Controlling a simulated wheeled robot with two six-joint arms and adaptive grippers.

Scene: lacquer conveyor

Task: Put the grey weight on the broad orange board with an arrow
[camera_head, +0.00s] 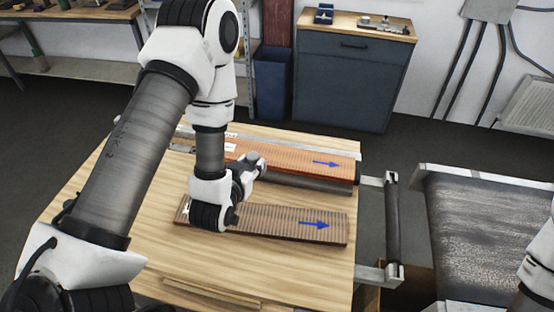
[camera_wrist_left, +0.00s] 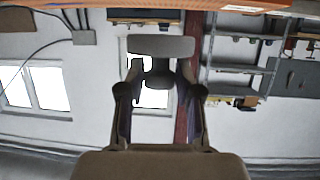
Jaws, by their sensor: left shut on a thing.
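The broad orange board (camera_head: 290,158) lies across the back of the wooden table in the head view, with a blue arrow pointing right. An orange surface, likely this board, shows along the top edge of the wrist view (camera_wrist_left: 215,3). My left gripper (camera_head: 247,172) is at the board's front edge, pointing towards it. It is shut on the grey weight (camera_wrist_left: 161,46), whose wide end and narrower neck show between the fingers in the wrist view. In the head view the weight (camera_head: 256,160) is small and partly hidden; whether it touches the board is unclear. My right gripper is out of view.
A brown ribbed board (camera_head: 275,222) with a blue arrow lies in front of the orange one. A dark roller (camera_head: 310,184) runs between them. A dark conveyor belt (camera_head: 490,235) stands to the right. The front of the wooden table (camera_head: 220,268) has bare room.

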